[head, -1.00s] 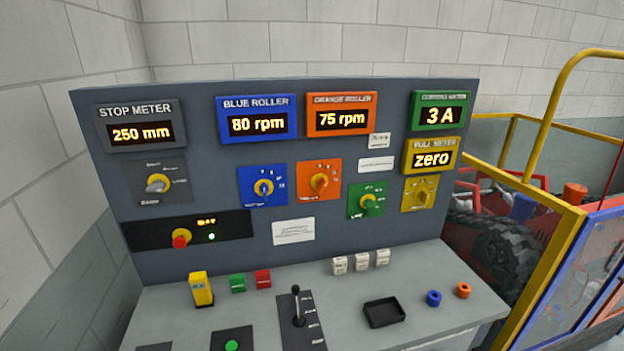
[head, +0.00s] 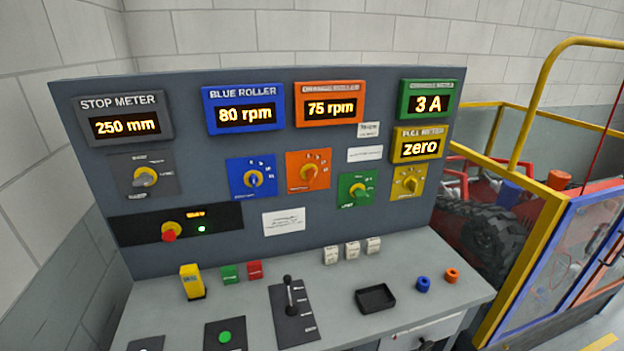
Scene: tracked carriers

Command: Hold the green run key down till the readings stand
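The green run key (head: 225,337) is a round green button on a dark plate at the front of the console desk. Nothing touches it. The stop meter (head: 125,117) reads 250 mm. The blue roller meter (head: 244,109) reads 80 rpm and the orange roller meter (head: 330,104) reads 75 rpm. The green-framed current meter (head: 429,100) reads 3 A. Neither of my grippers shows in the head view.
A black lever (head: 289,298) stands right of the key. A yellow block (head: 192,282), a black tray (head: 376,299) and blue (head: 423,284) and orange (head: 452,275) rings are on the desk. A red emergency knob (head: 169,234) is on the panel. A yellow-framed barrier (head: 520,265) stands right.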

